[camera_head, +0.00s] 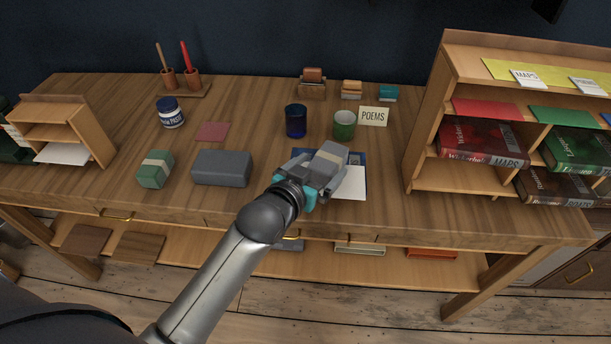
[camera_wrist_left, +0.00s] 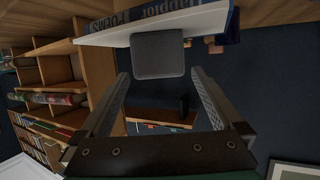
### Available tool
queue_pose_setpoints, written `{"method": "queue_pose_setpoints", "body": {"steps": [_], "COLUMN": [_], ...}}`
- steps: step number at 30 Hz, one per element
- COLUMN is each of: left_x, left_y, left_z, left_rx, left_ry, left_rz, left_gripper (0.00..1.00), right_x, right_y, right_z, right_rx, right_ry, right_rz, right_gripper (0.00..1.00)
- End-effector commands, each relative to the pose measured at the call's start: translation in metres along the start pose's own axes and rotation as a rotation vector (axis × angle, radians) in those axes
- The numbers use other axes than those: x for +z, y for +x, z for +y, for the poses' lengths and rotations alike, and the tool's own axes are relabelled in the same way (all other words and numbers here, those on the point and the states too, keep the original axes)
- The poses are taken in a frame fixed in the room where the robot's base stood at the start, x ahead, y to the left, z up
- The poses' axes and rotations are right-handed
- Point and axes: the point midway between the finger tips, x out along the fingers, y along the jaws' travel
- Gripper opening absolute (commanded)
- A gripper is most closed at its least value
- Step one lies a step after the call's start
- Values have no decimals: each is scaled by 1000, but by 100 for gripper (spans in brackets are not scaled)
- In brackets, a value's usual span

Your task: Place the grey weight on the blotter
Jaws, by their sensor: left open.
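My left gripper (camera_head: 328,165) is open over a blue book (camera_head: 364,158) with white paper (camera_head: 353,184) on it, right of the desk's middle. In the left wrist view a small grey block with rounded corners, which looks like the grey weight (camera_wrist_left: 157,55), lies against the white paper on the book (camera_wrist_left: 180,12). The weight shows between my open fingers, near their tips; I cannot tell whether they touch it. In the head view my gripper largely covers that spot. A flat dull-red square, likely the blotter (camera_head: 213,131), lies bare on the desk to the left. My right gripper is not in view.
A larger dark grey block (camera_head: 222,168) and a green block (camera_head: 155,169) lie left of my gripper. A blue cup (camera_head: 296,121), a green cup (camera_head: 344,126) and a POEMS card (camera_head: 373,116) stand behind it. A bookshelf (camera_head: 425,120) rises at the right. An ink jar (camera_head: 171,113) stands left of the blotter.

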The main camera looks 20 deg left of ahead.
Motion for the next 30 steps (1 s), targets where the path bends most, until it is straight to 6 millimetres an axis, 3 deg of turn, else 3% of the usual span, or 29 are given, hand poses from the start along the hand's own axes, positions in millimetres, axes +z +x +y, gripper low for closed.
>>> {"method": "queue_pose_setpoints", "body": {"steps": [6,12,30], "left_x": [-1,0,-1], "left_y": [-40,-62,-71], "left_z": [0,0,0], "left_rx": [-1,0,0], "left_ry": [0,0,0], "left_rz": [-1,-1,1], "left_gripper": [100,100,100], "right_x": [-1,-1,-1], "right_y": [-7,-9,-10], "right_z": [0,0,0], "right_rx": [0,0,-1], "right_ry": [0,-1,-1], "right_rz": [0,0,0], "right_gripper": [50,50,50]}}
